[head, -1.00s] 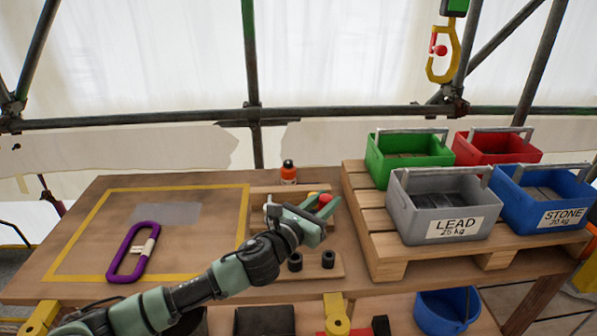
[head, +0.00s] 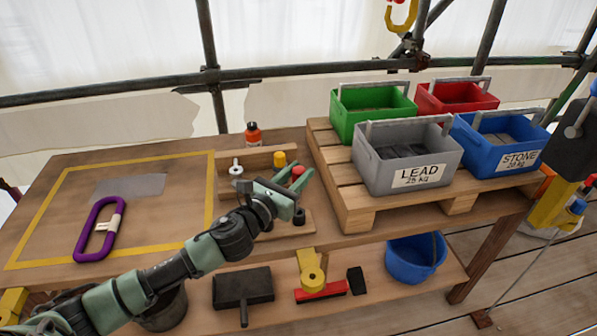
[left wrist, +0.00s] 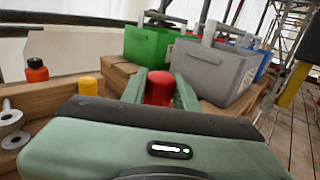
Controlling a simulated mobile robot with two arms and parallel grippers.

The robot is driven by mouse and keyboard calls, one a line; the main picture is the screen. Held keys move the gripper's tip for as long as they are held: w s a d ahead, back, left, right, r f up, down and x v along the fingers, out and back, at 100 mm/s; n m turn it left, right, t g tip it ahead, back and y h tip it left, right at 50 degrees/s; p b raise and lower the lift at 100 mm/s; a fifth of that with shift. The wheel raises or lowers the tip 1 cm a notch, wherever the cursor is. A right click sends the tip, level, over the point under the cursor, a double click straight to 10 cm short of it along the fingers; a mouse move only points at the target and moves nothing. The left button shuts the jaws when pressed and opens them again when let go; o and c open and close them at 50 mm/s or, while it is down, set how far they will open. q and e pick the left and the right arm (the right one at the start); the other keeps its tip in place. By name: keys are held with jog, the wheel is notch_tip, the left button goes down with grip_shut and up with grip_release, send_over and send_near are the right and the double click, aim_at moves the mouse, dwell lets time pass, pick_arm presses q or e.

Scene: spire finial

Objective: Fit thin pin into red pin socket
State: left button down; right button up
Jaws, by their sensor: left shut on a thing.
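A red-topped piece (head: 298,171), seemingly the thin pin's head, stands between the fingers of my left gripper (head: 291,187). The left wrist view shows it as a red cylinder (left wrist: 159,88) with a green finger on each side. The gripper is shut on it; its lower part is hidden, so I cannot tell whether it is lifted. A dark ring-shaped socket (head: 299,216) sits on the wooden board just below the gripper. I see no red marking on it. My right gripper is not in view.
A yellow-topped pin (head: 279,159) and a pale ringed piece (head: 236,170) stand close by on the rack, with an orange bottle (head: 253,135) behind. The pallet (head: 345,205) with the grey box (head: 405,160) is close right. The taped area (head: 150,250) has free room.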

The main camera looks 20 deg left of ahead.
pick_arm(q)
jog(key=shift+f+b, duration=1.3)
jog(key=shift+f, duration=0.7)
jog(key=shift+p, duration=0.5)
jog(key=shift+f+b, duration=1.6)
jog(key=shift+f, duration=0.25)
jog(key=shift+f, duration=0.1)
jog(key=shift+s+a+f+b, duration=0.15)
jog(key=shift+a+f+b, duration=0.15)
jog(key=shift+f+b, duration=0.45)
jog(key=shift+f, duration=0.1)
jog(key=c, duration=1)
grip_release()
jog(key=shift+a, duration=0.1)
